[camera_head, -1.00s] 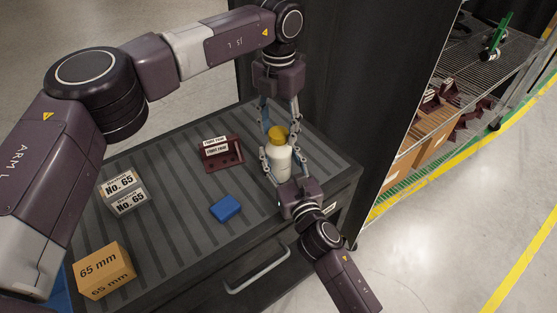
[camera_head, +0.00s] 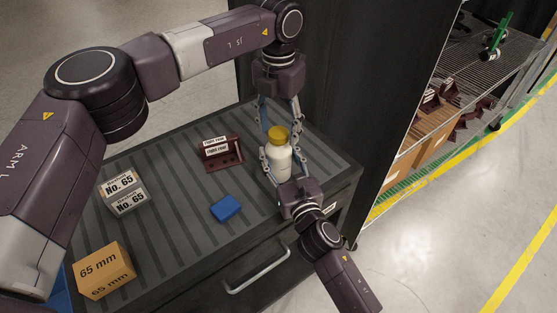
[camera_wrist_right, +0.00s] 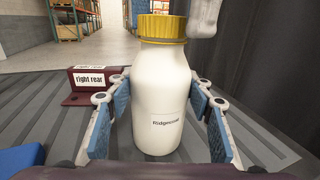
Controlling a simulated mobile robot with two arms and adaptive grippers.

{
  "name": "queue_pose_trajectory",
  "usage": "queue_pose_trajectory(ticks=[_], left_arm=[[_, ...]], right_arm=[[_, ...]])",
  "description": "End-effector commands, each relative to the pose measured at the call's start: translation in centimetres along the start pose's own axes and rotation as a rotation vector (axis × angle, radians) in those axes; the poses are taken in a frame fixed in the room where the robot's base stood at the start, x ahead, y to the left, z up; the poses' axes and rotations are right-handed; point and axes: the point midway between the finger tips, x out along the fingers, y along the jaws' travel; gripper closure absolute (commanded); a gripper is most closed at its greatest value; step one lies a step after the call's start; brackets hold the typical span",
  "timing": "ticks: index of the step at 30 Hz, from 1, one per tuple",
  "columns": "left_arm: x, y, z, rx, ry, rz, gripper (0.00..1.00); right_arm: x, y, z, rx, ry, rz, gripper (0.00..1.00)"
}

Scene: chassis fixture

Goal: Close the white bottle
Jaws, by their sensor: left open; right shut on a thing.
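The white bottle (camera_head: 279,165) stands upright near the right end of the cabinet top, with a yellow cap (camera_head: 278,135) on its neck. The bottle fills the middle of the right wrist view (camera_wrist_right: 158,105), and the cap (camera_wrist_right: 162,27) sits level there. My right gripper (camera_head: 281,159) is shut on the bottle's body from the near side, one finger on each side. My left gripper (camera_head: 279,124) points down from above, open, with its fingertips on either side of the cap. Part of one left finger shows beside the cap in the wrist view; contact with the cap cannot be told.
A dark panel (camera_head: 350,90) stands close behind the bottle. A wire shelf (camera_head: 460,70) is at right.

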Motion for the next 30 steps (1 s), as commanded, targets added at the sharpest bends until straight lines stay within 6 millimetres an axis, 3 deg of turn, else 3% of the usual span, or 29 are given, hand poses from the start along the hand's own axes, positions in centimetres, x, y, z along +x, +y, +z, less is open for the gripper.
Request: queue_pose_trajectory(ticks=[5, 19, 24, 30], left_arm=[[-1.1, 0.0, 0.1, 0.0, -0.003, 0.001, 0.46], [-10.2, 0.0, 0.1, -0.001, -0.002, 0.001, 0.46], [-11.7, 0.0, 0.1, 0.0, 0.0, 0.001, 0.46], [-12.0, 0.0, 0.0, 0.0, 0.001, 0.0, 0.46]], right_arm=[[0.0, 0.0, 0.0, 0.001, 0.001, 0.0, 1.0], [0.0, 0.0, 0.0, 0.001, 0.001, 0.0, 1.0], [0.0, 0.0, 0.0, 0.001, 0.001, 0.0, 1.0], [0.0, 0.0, 0.0, 0.0, 0.001, 0.0, 1.0]])
